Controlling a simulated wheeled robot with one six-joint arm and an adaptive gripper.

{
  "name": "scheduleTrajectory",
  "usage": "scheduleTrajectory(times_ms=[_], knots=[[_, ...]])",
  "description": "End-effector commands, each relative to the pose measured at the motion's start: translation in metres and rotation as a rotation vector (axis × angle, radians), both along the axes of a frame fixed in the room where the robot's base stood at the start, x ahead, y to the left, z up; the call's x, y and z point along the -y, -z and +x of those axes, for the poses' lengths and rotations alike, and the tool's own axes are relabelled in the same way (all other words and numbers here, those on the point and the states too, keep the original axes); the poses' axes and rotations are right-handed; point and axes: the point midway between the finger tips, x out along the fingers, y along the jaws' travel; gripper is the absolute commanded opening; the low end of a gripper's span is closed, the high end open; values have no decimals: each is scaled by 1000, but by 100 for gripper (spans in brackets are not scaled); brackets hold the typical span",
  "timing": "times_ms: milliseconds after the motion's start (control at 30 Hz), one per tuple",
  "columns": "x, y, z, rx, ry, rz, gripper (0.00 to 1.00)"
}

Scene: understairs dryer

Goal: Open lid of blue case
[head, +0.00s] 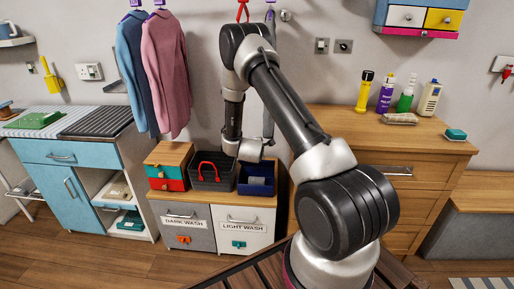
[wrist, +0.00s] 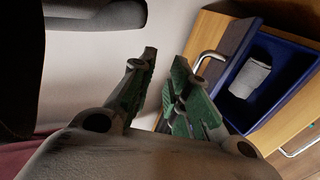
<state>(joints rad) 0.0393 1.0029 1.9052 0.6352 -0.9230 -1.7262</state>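The blue case (head: 257,188) is an open-topped navy box on the right part of the low cabinet. Its inside shows, with a light grey item (wrist: 249,78) in it. In the wrist view the case (wrist: 277,50) is at right, beyond my fingers. A dark panel (wrist: 232,42) runs along its edge; I cannot tell whether it is the lid. My gripper (head: 250,150) is above and behind the case in the head view, its fingers mostly hidden. In the wrist view my gripper (wrist: 165,55) has its green-padded fingers apart, with nothing between them, clear of the case.
A dark basket (head: 212,178) with a red handle stands left of the case, then a small coloured drawer box (head: 168,168). The low cabinet (head: 216,207) has dark-wash and light-wash fronts. A wooden dresser (head: 410,165) holding bottles stands at right. Clothes (head: 163,75) hang behind, left.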

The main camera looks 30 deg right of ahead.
Motion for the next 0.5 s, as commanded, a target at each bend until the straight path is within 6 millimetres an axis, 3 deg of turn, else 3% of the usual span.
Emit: scheduleTrajectory(times_ms=[500], knots=[[-2, -2, -2, -1, -1, 1, 18]])
